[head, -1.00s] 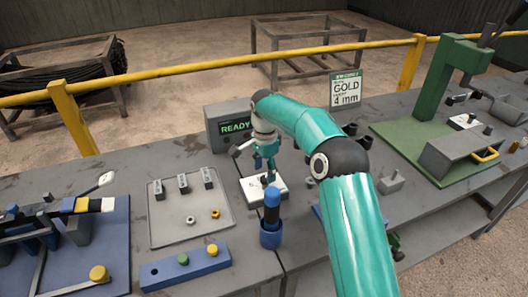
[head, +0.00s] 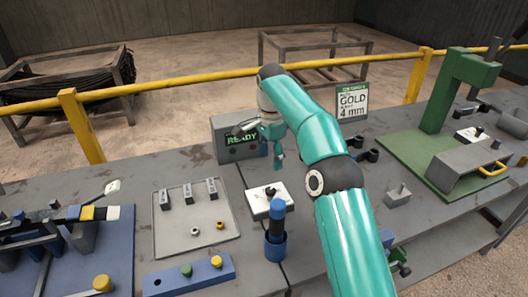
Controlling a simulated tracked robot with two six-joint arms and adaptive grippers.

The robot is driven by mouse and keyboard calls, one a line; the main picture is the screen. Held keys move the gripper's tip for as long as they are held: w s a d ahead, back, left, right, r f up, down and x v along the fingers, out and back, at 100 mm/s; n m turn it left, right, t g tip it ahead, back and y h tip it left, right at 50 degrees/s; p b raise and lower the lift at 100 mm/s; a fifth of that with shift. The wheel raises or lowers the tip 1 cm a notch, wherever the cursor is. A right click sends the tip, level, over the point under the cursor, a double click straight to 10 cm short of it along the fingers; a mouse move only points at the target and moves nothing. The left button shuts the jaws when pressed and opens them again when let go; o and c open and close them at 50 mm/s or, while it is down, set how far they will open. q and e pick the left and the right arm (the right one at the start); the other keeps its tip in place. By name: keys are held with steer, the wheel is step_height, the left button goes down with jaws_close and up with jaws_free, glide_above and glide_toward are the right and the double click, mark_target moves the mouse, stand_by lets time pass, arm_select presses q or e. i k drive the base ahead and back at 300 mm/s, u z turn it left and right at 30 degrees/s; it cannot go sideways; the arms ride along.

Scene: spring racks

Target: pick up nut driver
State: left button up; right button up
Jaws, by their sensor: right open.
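The nut driver (head: 277,212) appears to be the tool with a dark blue handle, standing upright in a blue cup holder (head: 275,246) at the bench's front middle. My right gripper (head: 259,147) is open and empty. It hangs above and behind the tool, in front of the READY display box, and does not touch the tool. A white block (head: 262,207) with a dark knob on top sits just behind the tool. My left gripper is out of view.
A grey tray (head: 165,246) with dark blocks and small nuts lies left of the holder. A blue strip (head: 168,280) with coloured knobs lies in front of it. The READY box (head: 228,150) and GOLD 4 mm sign (head: 352,102) stand behind. A green press (head: 433,120) stands right.

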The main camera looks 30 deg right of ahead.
mark_target(277, 207)
steer(key=k, duration=1)
